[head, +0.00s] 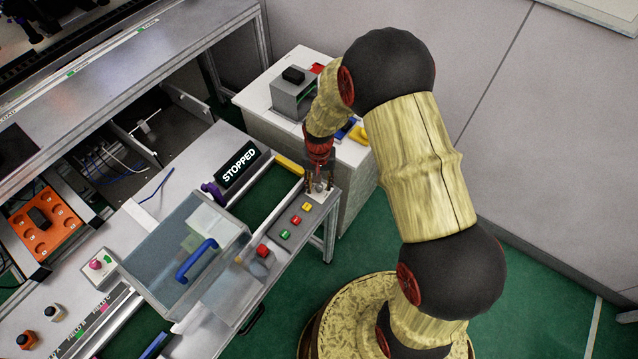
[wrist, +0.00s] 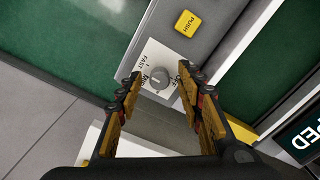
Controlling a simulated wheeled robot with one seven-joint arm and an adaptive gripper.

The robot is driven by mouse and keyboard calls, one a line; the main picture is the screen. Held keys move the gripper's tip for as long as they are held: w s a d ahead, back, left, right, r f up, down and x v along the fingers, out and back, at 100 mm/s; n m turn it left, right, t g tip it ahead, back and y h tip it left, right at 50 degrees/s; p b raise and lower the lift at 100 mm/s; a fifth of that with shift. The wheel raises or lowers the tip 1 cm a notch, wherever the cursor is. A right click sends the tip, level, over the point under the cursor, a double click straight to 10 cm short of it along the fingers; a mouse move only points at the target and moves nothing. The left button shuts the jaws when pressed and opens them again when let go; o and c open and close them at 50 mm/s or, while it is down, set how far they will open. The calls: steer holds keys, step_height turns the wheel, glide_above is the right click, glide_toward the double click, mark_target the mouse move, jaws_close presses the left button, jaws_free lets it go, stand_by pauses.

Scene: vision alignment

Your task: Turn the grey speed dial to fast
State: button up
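The grey speed dial (wrist: 157,79) sits on a white plate (wrist: 153,53) in the wrist view. FAST is printed on the plate left of the dial; the other lettering is partly hidden by the fingers. A small pale mark shows on the dial, but its exact setting is hard to tell. My gripper (wrist: 158,76) is open, with one finger on each side of the dial; I cannot tell whether they touch it. In the head view my gripper (head: 318,181) points down over the white plate (head: 317,196) at the panel's far end, and the dial is too small to make out.
A yellow PUSH button (wrist: 187,23) is beside the plate. Red, yellow and green buttons (head: 296,219) line the panel. A display (head: 238,165) reads STOPPED. A clear cover with a blue handle (head: 196,261) stands left. A white cabinet (head: 262,96) with a grey box stands behind.

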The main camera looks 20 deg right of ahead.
mark_target(319, 186)
steer(key=shift+r, duration=0.1)
step_height(319, 186, up, 12)
stand_by(0.6)
stand_by(0.4)
steer(key=s+r+n+t+b, duration=0.1)
steer(key=s+r+n+t, duration=0.3)
steer(key=s+r, duration=1.8)
step_height(319, 186, up, 2)
steer(key=shift+s+r+t, duration=0.2)
steer(key=shift+r+t, duration=0.05)
steer(key=shift+t, duration=0.55)
